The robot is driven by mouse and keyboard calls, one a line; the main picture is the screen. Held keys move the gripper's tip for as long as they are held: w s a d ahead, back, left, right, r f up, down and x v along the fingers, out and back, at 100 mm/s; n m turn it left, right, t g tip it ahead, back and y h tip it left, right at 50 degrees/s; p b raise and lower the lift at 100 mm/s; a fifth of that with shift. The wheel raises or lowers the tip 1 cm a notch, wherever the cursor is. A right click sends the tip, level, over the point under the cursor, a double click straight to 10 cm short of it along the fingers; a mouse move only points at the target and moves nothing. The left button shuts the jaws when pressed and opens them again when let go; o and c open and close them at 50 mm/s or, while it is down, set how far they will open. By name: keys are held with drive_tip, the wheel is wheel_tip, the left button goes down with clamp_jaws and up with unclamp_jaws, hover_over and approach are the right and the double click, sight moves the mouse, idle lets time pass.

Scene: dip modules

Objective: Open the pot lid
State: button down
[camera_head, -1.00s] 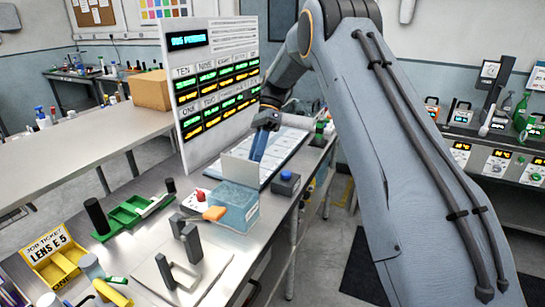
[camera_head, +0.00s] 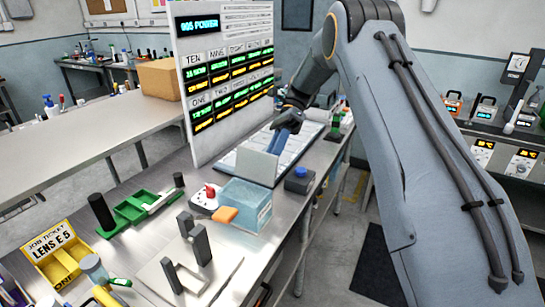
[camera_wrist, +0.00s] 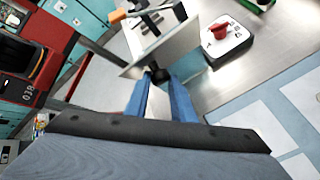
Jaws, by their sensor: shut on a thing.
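The pot is a translucent pale-blue box (camera_head: 245,206) on the steel bench, with its front right side toward the bench edge. Its lid, a flat whitish panel (camera_head: 257,167), stands raised, nearly upright at the box's far side. My gripper (camera_head: 276,145) is behind the lid, with its blue fingers pointing down to it. In the wrist view the fingers (camera_wrist: 160,88) are closed around a dark round knob (camera_wrist: 158,73) on the lid panel (camera_wrist: 160,48). The fingers hide part of the knob. An orange piece (camera_head: 226,214) sits at the box's near left.
A white unit with a red knob (camera_head: 207,196) stands left of the box. A small dark box with a blue button (camera_head: 299,180) stands right of it. Grey upright blocks (camera_head: 193,237) stand in front. A tall display board (camera_head: 225,80) rises behind.

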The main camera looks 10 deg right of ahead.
drive_tip(key=shift+w+a+f, duration=0.15)
drive_tip(key=shift+a+f, duration=0.05)
drive_tip(key=shift+a, duration=0.1)
drive_tip(key=c, duration=1.5)
unclamp_jaws()
drive_tip(key=shift+w+f, duration=0.1)
drive_tip(key=shift+w, duration=0.1)
drive_tip(key=shift+s, duration=0.1)
drive_tip(key=shift+d, duration=0.1)
drive_tip(key=v, duration=0.8)
drive_tip(key=shift+s, duration=0.1)
